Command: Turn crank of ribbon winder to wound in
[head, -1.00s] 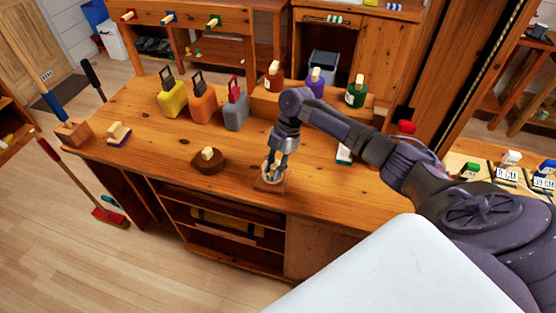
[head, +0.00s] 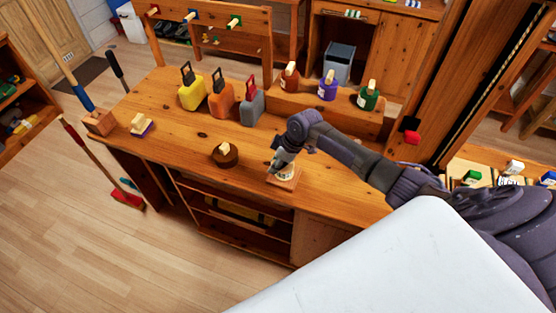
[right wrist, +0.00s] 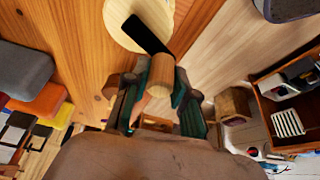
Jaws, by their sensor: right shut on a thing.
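The ribbon winder (head: 287,181) stands near the front edge of the wooden workbench, a small wooden base with a pale disc. In the right wrist view its pale disc (right wrist: 182,8) is at the top, with a black crank arm (right wrist: 146,34) across it and a round wooden crank handle (right wrist: 150,85) pointing at the camera. My right gripper (head: 279,166) is at the winder, partly covering it. In the right wrist view the dark green fingers of the right gripper (right wrist: 157,92) are shut on the crank handle. Any ribbon is too small to tell. My left gripper is out of view.
A round brown block (head: 226,158) with a pale knob stands left of the winder. Yellow, orange and grey containers (head: 251,108) and several bottles (head: 328,88) stand behind on the bench (head: 170,130). A brush (head: 141,126) lies at the left end.

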